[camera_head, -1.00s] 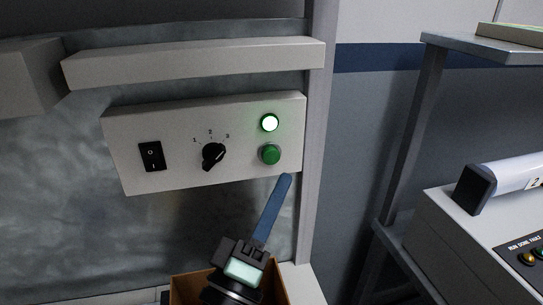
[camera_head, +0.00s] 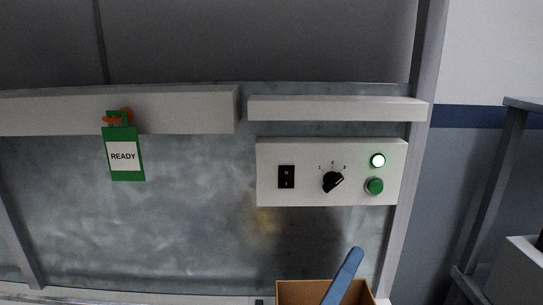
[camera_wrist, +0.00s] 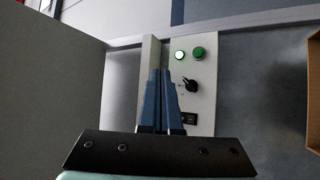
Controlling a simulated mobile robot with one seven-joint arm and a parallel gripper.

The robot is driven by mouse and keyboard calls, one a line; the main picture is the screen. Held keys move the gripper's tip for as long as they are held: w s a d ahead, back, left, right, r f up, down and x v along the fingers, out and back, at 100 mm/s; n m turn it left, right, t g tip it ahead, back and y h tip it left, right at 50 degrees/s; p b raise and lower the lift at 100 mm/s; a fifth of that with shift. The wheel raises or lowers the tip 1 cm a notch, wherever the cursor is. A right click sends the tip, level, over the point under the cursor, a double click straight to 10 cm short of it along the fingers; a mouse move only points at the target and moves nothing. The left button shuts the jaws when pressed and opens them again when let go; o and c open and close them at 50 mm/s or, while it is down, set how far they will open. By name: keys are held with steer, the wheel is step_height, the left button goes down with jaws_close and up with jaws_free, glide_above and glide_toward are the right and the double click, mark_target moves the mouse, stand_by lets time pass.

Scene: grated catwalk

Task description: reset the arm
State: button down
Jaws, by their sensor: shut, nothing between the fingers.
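My gripper (camera_head: 356,254) shows at the bottom of the head view as one blue finger shape, pointing up and a little right, in front of an open cardboard box. In the wrist view my gripper (camera_wrist: 160,72) has its two blue fingers shut together with nothing between them. The white control panel (camera_head: 305,193) is beyond and above it in the head view, apart from the fingers. It has a black rocker switch (camera_head: 286,177), a black rotary knob (camera_head: 332,182), a lit light (camera_head: 377,160) and a green button (camera_head: 374,186). The rest of my arm is out of view.
The cardboard box (camera_head: 300,291) stands below the panel. A green READY tag (camera_head: 126,173) hangs from an orange hook on the left ledge (camera_head: 200,111). A grey frame post (camera_head: 410,160) and a shelf rack (camera_head: 487,190) are at the right.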

step_height(320, 180, up, 10)
steer(key=w+m+t+y+p, duration=0.1)
steer(key=w+m+y+p, duration=0.1)
steer(key=m+p, duration=0.15)
steer(key=s+a+r+m+t+y+p, duration=0.1)
steer(key=s+a+r+t+y, duration=0.2)
steer(key=r, duration=0.6)
steer(key=s+a+r+t+y+p, duration=0.2)
steer(key=r+y, duration=0.3)
steer(key=r, duration=0.4)
steer(key=s+a+r+m+t+y+p, duration=0.1)
steer(key=s+a+r+t+y, duration=0.3)
steer(key=r, duration=0.5)
steer(key=shift+s+a+r+m+y+p, duration=0.25)
steer(key=shift+r+m+y+p, duration=0.1)
steer(key=shift+p, duration=0.25)
steer(key=shift+f, duration=0.1)
